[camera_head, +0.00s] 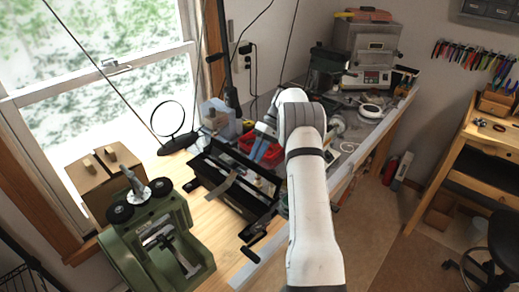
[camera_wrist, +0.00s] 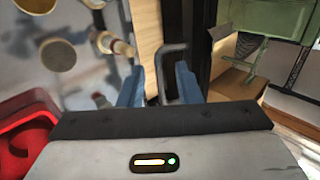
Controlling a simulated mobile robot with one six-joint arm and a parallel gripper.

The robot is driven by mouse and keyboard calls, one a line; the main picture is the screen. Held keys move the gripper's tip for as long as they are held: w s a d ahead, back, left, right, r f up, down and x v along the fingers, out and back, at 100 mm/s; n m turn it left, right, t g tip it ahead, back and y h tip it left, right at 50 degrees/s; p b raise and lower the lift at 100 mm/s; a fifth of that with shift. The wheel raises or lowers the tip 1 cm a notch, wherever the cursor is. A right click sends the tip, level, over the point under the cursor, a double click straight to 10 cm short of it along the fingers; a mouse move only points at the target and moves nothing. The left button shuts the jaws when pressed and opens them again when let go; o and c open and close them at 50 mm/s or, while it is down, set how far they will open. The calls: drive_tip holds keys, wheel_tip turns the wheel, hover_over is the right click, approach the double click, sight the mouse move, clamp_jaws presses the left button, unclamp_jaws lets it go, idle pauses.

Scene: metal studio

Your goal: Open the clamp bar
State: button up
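A long black bench machine (camera_head: 228,192) stands on the wooden bench in the head view, with a grey metal strip lying across it. I take its long top bar to be the clamp bar, but its exact position is hard to tell. My gripper (camera_wrist: 158,85) has two blue fingers, spread apart with a gap between them. A thin dark bent rod (camera_wrist: 160,70), seemingly a handle, shows in that gap; whether a finger touches it I cannot tell. In the head view my gripper (camera_head: 264,150) is over the machine's far right side, partly hidden by my arm.
A green machine (camera_head: 160,240) stands at the front left, beside cardboard boxes (camera_head: 104,176). A red bin (camera_head: 247,142) is close behind my gripper; it also shows in the wrist view (camera_wrist: 22,135). A round magnifier (camera_head: 168,118) stands near the window.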

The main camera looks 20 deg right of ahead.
drive_tip(key=b+v, duration=0.1)
drive_tip(key=v, duration=0.6)
drive_tip(key=shift+d+r, duration=0.15)
